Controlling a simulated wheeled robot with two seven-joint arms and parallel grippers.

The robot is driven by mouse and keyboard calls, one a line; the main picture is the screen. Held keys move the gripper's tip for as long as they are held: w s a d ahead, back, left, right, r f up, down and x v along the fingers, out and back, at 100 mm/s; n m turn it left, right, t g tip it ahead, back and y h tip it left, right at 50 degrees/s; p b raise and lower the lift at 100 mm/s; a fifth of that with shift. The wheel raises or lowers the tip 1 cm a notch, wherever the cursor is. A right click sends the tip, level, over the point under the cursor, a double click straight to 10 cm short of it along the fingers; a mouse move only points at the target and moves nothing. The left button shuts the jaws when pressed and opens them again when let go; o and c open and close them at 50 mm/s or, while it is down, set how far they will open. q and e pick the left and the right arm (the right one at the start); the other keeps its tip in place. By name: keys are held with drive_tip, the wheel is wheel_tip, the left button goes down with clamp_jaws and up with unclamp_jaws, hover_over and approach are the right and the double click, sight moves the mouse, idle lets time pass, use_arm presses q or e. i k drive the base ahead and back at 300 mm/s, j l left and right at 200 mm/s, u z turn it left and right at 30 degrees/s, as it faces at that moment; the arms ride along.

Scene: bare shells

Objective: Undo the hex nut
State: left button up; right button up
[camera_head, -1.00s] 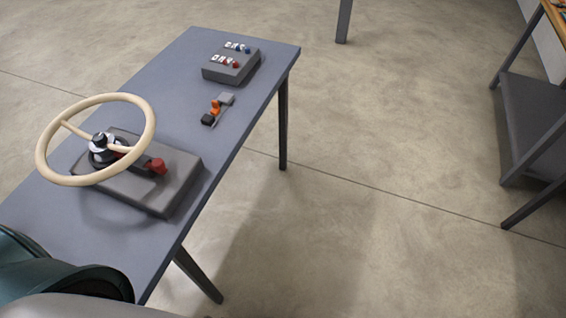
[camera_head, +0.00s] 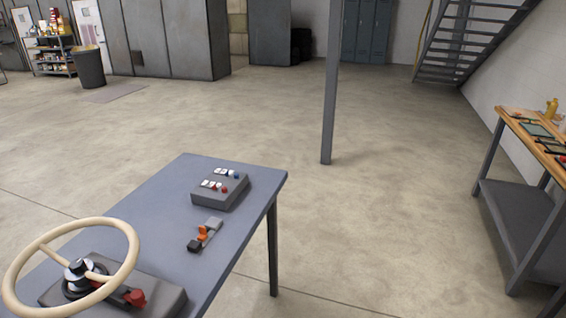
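No part is clearly recognisable as a hex nut at this size. A small fixture (camera_head: 205,235) lies on the blue-grey table (camera_head: 150,212), with a black end, an orange middle part and a grey end. A cream steering wheel (camera_head: 128,268) stands tilted on a dark grey base (camera_head: 165,293) at the lower left. Its hub (camera_head: 80,272) has a black top on a pale ring, and a red part (camera_head: 134,297) sits beside it. Neither of my grippers shows in the head view.
A grey switch box (camera_head: 222,192) with white, red and blue controls sits at the table's far end. A post (camera_head: 332,90) rises beyond it. A wooden-topped workbench (camera_head: 520,125) with tools stands at the right. The floor between is open.

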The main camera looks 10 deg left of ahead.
sight(77, 266)
drive_tip(key=u, duration=1.85)
